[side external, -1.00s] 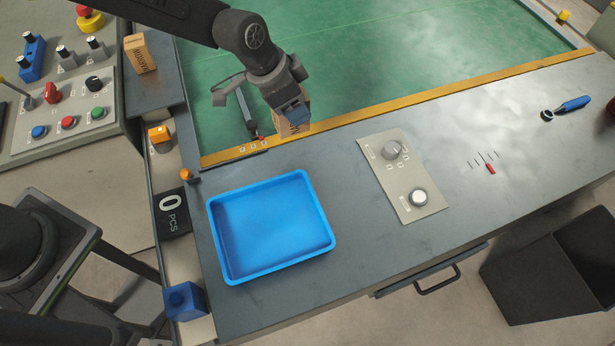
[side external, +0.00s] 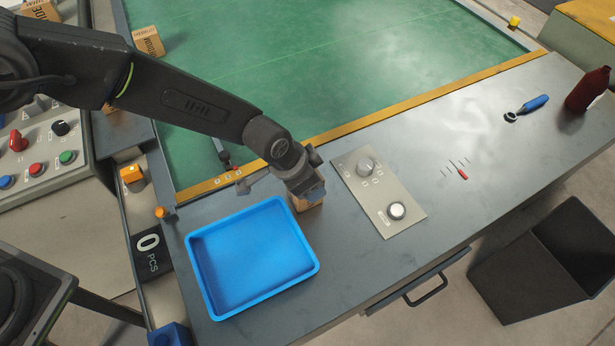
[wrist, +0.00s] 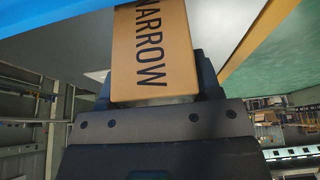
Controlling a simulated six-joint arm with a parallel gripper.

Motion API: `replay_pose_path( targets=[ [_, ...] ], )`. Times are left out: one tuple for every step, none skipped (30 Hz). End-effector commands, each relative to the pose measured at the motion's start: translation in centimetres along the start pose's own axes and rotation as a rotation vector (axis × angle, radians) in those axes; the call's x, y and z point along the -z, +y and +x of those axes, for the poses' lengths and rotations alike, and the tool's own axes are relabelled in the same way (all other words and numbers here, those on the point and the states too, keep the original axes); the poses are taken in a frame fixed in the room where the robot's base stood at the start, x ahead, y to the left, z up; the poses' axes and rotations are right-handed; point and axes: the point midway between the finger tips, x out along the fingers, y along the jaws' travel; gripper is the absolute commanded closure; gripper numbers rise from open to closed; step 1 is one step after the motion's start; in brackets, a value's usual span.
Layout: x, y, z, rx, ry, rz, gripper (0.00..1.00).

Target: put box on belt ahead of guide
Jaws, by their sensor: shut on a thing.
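My gripper (side external: 307,188) is shut on a tan cardboard box (side external: 308,204), low over the grey worktop between the blue tray and the control plate. I cannot tell whether the box touches the worktop. In the wrist view the held box (wrist: 152,50) shows dark "NARROW" lettering between my fingers. The green belt (side external: 330,60) lies behind, beyond a yellow edge strip (side external: 400,103). The guide (side external: 219,149), a thin dark bar with a red end, stands at the belt's near left corner, left of my gripper. My arm hides part of the belt's left side.
The blue tray (side external: 250,258) is close at left of my gripper. A control plate with knobs (side external: 378,192) is close at right. Other boxes (side external: 147,41) stand at the upper left.

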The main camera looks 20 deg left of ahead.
Motion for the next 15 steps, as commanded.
replay_pose_path(
  targets=[
    [0.14,-0.02,-0.11,0.000,0.003,0.000,0.70],
    [0.14,-0.02,-0.11,0.000,0.003,0.000,0.70],
    [0.14,-0.02,-0.12,0.000,0.003,0.000,0.70],
    [0.14,-0.02,-0.12,0.000,0.003,0.000,0.70],
    [0.13,-0.02,-0.11,0.000,0.003,0.000,0.70],
    [0.09,-0.02,-0.04,0.000,0.003,0.000,0.70],
    [0.06,-0.02,0.04,0.000,0.003,0.000,0.70],
    [0.02,-0.02,0.12,0.000,0.003,0.000,0.70],
    [-0.04,-0.02,0.20,0.000,0.002,0.001,0.41],
    [-0.01,-0.02,0.17,0.000,0.002,0.001,0.38],
    [-0.01,-0.02,0.16,0.000,0.002,0.001,0.35],
    [-0.02,-0.02,0.16,0.000,0.002,0.001,0.31],
    [-0.02,-0.03,0.16,0.000,0.002,0.001,0.28],
    [-0.02,-0.02,0.16,0.000,0.002,0.001,0.25],
    [-0.02,-0.02,0.16,0.000,0.002,0.001,0.22]
  ],
)
